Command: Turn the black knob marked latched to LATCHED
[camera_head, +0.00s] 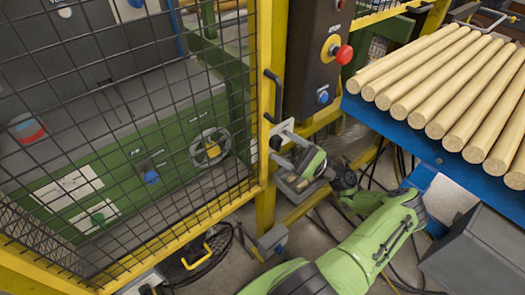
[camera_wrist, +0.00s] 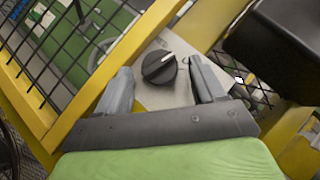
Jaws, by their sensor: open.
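The black knob (camera_wrist: 158,68) sits on a light grey plate (camera_wrist: 153,97) on the yellow post of the fence, in the wrist view. It is round, with a white pointer line aimed toward the picture's upper right. Any lettering is too small to read. My gripper (camera_wrist: 161,66) is open, with one finger to the left of the knob and one to the right. Small gaps show between the fingers and the knob; their depth relative to it is unclear.
A mesh fence with a yellow frame (camera_head: 265,95) stands to the left. A dark control box with a red button (camera_head: 343,54) hangs above my gripper. A blue table (camera_head: 400,133) with several wooden rods is at right. A black handle (camera_head: 274,92) is close above.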

